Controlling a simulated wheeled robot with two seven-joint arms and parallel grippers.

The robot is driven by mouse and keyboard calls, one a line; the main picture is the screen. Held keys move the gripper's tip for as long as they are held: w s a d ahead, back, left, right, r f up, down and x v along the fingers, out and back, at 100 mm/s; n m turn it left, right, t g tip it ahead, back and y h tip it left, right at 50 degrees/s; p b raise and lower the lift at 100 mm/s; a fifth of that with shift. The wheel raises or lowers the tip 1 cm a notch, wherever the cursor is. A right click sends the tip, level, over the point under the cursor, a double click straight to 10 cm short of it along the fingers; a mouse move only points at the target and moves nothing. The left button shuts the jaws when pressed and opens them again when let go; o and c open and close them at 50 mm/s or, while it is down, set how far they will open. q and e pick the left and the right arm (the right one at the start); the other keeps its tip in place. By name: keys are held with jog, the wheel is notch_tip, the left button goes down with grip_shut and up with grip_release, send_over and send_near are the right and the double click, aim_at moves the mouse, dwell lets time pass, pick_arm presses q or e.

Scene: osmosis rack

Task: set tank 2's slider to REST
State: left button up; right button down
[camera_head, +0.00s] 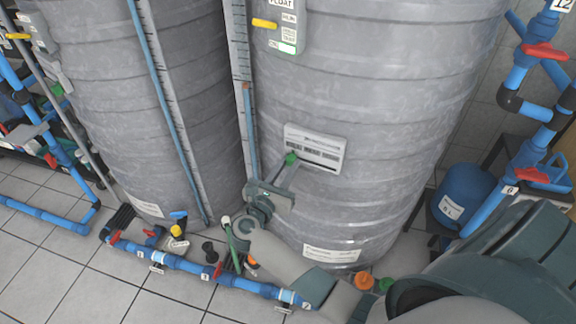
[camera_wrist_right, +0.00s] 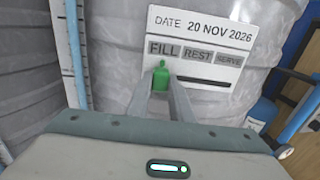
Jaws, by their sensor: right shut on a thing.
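The slider panel (camera_head: 322,138) is a white plate on the front of the right-hand grey tank (camera_head: 380,100). The tank's number is not legible. In the right wrist view the plate (camera_wrist_right: 200,30) reads FILL, REST and SERVE from left to right. A green slider knob (camera_wrist_right: 161,72) stands under FILL, at the left end of the dark slot (camera_wrist_right: 205,82). It also shows in the head view as a green knob (camera_head: 291,158). My right gripper (camera_head: 286,165) is shut on the knob, with its two fingers (camera_wrist_right: 161,92) on either side. My left gripper is not in view.
A second grey tank (camera_head: 130,90) stands at the left, with a level scale (camera_head: 240,50) between the tanks. Blue pipes with red valve handles (camera_head: 218,270) run along the floor and at the right. A blue canister (camera_head: 465,195) stands at the right. The slot right of the knob is clear.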

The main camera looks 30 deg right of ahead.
aim_at(311, 163)
jog(key=s+d, duration=0.1)
jog(key=s+d+b, duration=0.1)
jog(key=s, duration=0.1)
jog(key=s+d, duration=0.1)
jog(key=shift+s, duration=0.3)
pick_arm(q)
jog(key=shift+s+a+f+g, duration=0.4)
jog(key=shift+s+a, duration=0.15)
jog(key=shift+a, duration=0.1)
pick_arm(e)
jog(key=shift+a, duration=0.1)
jog(key=c, duration=1.6)
grip_release()
jog(key=shift+o, duration=0.2)
